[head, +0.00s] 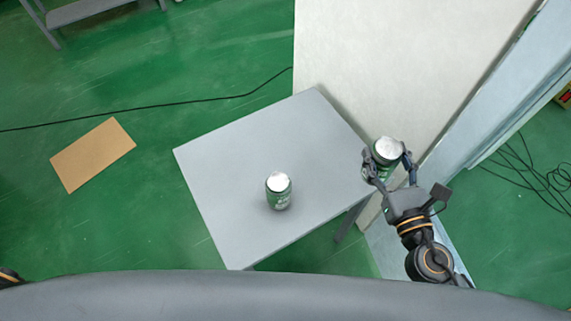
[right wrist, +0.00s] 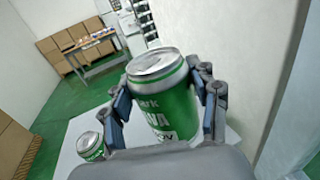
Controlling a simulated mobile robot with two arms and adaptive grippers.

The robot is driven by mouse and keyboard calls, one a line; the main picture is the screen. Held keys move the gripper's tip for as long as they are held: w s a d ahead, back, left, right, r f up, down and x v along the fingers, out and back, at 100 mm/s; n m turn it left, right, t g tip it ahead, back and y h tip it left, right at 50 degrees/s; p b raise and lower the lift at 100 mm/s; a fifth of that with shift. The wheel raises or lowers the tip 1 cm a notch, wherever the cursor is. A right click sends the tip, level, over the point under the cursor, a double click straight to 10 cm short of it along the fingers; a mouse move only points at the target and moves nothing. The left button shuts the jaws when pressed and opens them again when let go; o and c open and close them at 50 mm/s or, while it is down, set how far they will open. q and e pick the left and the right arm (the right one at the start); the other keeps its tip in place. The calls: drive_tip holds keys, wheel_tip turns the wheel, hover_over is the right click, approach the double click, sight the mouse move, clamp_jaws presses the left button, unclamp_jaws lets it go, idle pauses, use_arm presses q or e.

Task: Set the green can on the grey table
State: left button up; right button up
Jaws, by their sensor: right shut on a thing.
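My right gripper (head: 386,170) is shut on a green can (head: 386,151) with a silver top, at the right edge of the grey table (head: 225,160) in the head view. In the right wrist view the held green can (right wrist: 160,100) stands roughly upright between the two fingers (right wrist: 165,108). A second green can (head: 279,192) stands upright on the table, left of my right gripper. It also shows at the lower left of the right wrist view (right wrist: 90,147). The held can's base is hidden. My left gripper is not in view; only a bit of my left arm shows at the lower left edge.
A pale wall panel (head: 390,60) stands behind the table's right side. A flat brown cardboard piece (head: 93,155) and a black cable (head: 200,100) lie on the green floor. The table's left and far parts are bare. Cardboard boxes (right wrist: 75,45) stand far back in the right wrist view.

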drive_tip(key=w+f+y, duration=0.1)
drive_tip(key=w+f+n+y+b, duration=0.1)
drive_tip(key=w, duration=0.1)
drive_tip(key=shift+d+f+n+g, duration=0.25)
drive_tip(key=shift+d+n+g, duration=0.05)
drive_tip(key=shift+d+g, duration=0.1)
drive_tip(key=w+d+n+g+y+b, duration=0.2)
drive_tip(key=w+d+n+y+b, duration=0.1)
drive_tip(key=w+d+y, duration=0.15)
use_arm(q)
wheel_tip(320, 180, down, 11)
drive_tip(key=b, duration=0.6)
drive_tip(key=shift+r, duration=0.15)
use_arm(e)
drive_tip(key=shift+h, duration=0.25)
drive_tip(key=shift+w+a+f, duration=0.8)
drive_tip(key=shift+a+f, duration=1.3)
drive_tip(key=shift+w+a+f, duration=0.8)
drive_tip(key=shift+a+f, duration=1.35)
drive_tip(key=shift+w+a+f, duration=0.8)
drive_tip(key=shift+a+f, duration=1.3)
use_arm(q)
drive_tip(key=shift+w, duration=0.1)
